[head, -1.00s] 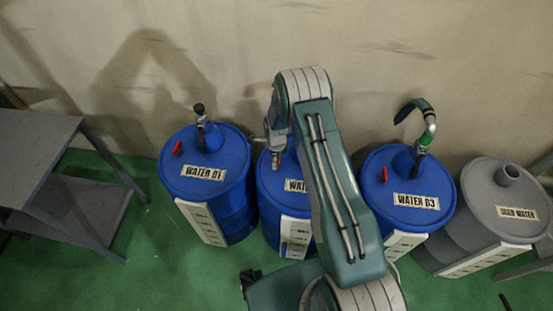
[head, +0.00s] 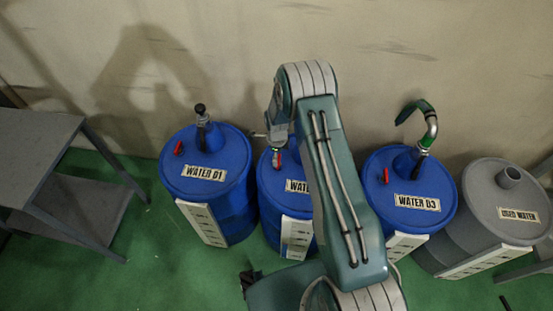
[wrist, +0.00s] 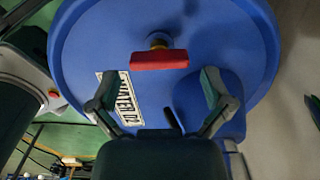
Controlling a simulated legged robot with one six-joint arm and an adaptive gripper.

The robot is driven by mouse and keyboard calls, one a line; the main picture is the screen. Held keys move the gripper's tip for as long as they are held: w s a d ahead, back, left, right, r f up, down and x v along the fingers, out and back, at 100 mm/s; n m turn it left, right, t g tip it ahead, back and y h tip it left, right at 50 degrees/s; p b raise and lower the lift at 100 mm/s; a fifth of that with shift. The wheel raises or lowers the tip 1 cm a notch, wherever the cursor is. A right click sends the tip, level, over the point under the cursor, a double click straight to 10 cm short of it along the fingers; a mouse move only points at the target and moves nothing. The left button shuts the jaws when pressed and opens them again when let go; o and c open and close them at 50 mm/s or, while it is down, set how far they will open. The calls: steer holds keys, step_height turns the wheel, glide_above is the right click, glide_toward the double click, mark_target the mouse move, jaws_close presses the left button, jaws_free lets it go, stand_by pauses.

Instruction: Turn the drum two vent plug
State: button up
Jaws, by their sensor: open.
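The drum two vent plug is a red bar handle on a brass stem (wrist: 160,60), set in the blue lid of the WATER D2 drum (wrist: 215,35). In the wrist view it lies just beyond my open, empty fingers, roughly centred between them. My gripper (wrist: 163,95) has its two fingers spread on either side, with the plug apart from both. In the head view the red plug (head: 278,158) shows small beside my gripper (head: 277,162), and my arm hides much of drum two (head: 270,205).
Blue drum WATER D1 (head: 230,170) stands left and WATER D3 (head: 375,180) right, each with a red plug. A grey USED WATER drum (head: 485,190) is far right. A grey shelf table (head: 40,150) is at the left. The wall is close behind the drums.

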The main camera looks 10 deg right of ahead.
step_height(320, 180, up, 9)
stand_by(0.3)
steer(key=shift+a+r, duration=0.1)
steer(key=shift+r, duration=0.05)
steer(key=s+r+n+t, duration=0.1)
steer(key=s+r+n, duration=0.3)
steer(key=r, duration=0.5)
steer(key=s+r+n+t, duration=0.1)
steer(key=s+r+n, duration=0.2)
steer(key=r, duration=0.6)
steer(key=s+r+n+t, duration=0.1)
steer(key=s+r+n, duration=0.3)
steer(key=r, duration=0.5)
steer(key=s+r+n+t, duration=0.1)
steer(key=s+r+n, duration=0.3)
steer(key=s, duration=0.6)
steer(key=s+r+n+t, duration=0.1)
steer(key=s+r+n, duration=0.3)
steer(key=s+n, duration=0.3)
steer(key=s, duration=0.3)
steer(key=shift+s+d+n+t, duration=0.3)
